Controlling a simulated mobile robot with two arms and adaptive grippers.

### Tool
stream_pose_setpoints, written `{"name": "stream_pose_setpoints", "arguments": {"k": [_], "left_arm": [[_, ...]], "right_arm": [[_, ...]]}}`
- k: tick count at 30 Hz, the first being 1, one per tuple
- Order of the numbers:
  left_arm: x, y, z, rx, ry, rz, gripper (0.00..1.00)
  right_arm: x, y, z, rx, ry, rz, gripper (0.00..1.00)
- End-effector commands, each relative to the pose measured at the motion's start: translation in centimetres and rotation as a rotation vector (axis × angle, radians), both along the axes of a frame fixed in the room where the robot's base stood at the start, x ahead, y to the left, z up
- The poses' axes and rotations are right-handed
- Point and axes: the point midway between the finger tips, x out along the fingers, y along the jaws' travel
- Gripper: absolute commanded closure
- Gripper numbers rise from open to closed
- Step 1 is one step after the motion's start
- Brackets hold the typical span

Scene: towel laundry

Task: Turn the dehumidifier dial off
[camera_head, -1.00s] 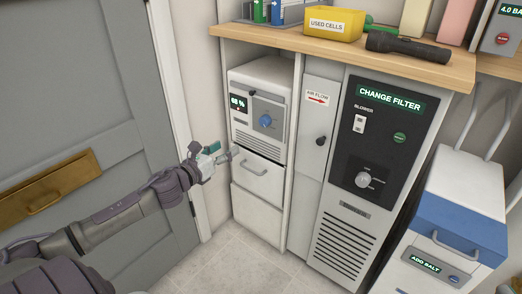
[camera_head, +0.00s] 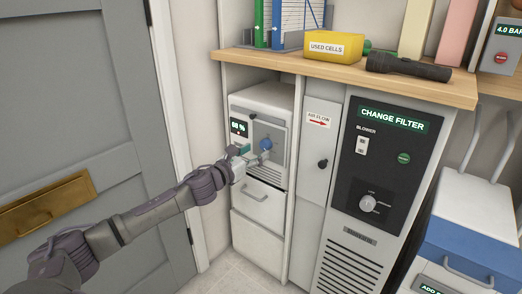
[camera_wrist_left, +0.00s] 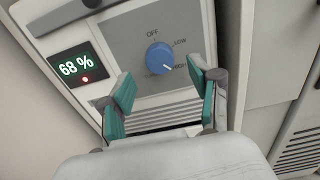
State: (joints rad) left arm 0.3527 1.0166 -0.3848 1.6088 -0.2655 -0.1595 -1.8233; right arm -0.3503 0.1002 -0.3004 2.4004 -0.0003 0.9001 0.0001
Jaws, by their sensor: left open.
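The white dehumidifier (camera_head: 262,100) stands in the shelf bay under the wooden worktop. Its blue dial (camera_head: 266,145) sits on a grey panel, and the dial (camera_wrist_left: 159,58) also shows in the left wrist view with OFF at the upper left and LOW at the upper right. The dial's white mark points to the lower right, away from OFF. A display (camera_wrist_left: 75,65) reads 68 % with a red light below. My left gripper (camera_head: 251,154) is open and empty just in front of the dial, its teal fingers (camera_wrist_left: 160,92) apart below it. My right gripper is not in view.
A tall panel with CHANGE FILTER, a blower switch and a knob (camera_head: 367,204) stands to the right. The worktop (camera_head: 300,65) overhangs, holding a yellow bin (camera_head: 333,46) and a torch (camera_head: 408,68). A grey door (camera_head: 70,110) is at left.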

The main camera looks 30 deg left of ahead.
Motion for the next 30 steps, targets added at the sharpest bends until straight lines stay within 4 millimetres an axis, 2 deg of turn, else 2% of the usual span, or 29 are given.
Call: {"name": "stream_pose_setpoints", "arguments": {"k": [3,9,20,30], "left_arm": [[1.7,-0.1,0.1,-0.001,-0.004,0.0,0.37],[3.1,-0.3,0.1,0.0,-0.002,-0.001,0.37],[3.4,-0.3,0.0,0.001,0.0,-0.001,0.39],[3.4,-0.3,0.0,0.001,0.0,-0.001,0.96]], "right_arm": [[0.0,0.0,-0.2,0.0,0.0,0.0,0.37],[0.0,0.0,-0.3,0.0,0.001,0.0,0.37],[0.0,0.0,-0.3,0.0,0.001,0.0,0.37],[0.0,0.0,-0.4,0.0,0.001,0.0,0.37]]}}
